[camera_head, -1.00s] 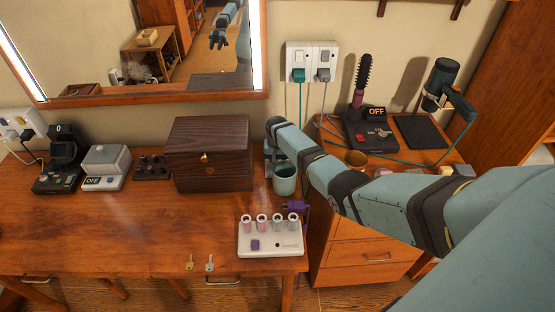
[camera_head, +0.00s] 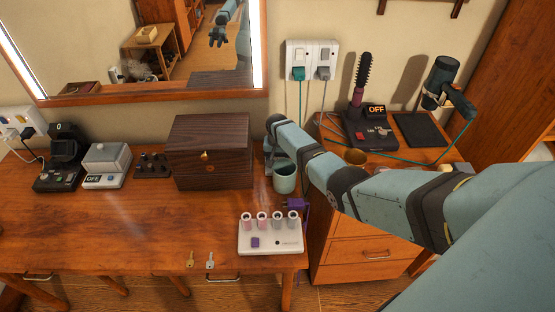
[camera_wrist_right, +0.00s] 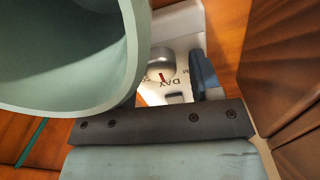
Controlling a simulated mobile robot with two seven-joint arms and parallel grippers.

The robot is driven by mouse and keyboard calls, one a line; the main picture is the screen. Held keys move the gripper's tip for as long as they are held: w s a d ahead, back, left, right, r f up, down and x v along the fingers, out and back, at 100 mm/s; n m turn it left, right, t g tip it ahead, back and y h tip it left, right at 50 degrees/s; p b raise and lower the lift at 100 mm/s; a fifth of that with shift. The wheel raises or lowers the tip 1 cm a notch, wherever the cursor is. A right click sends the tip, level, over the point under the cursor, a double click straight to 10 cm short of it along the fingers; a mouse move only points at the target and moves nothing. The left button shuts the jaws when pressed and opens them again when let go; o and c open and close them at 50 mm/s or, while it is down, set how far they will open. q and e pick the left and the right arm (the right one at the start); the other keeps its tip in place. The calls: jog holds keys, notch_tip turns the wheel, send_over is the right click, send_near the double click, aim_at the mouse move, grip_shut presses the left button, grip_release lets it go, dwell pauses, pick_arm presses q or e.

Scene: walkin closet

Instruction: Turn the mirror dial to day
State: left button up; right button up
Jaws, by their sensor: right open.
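The mirror dial (camera_wrist_right: 161,65) is a rounded silver knob with a red mark, on a white panel (camera_wrist_right: 189,20) in the right wrist view. The word DAY is printed beside it, and the red mark points close to that word. My right gripper (camera_wrist_right: 166,78) is open, with one dark finger right of the knob and the other mostly hidden behind a teal cup. I cannot tell whether the fingers touch the knob. In the head view the dial is hidden behind my right arm and the teal cup (camera_head: 285,180). The mirror (camera_head: 130,50) hangs above the desk. My left gripper is not in view.
A dark wooden box (camera_head: 210,155) stands left of my right wrist. A dryer (camera_head: 442,82) and brush (camera_head: 362,80) stand right. The desk's left front is clear.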

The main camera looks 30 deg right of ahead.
jog(key=shift+r, duration=0.25)
notch_tip(320, 180, up, 13)
jog(key=p, duration=0.1)
jog(key=shift+r, duration=0.15)
dwell(0.4)
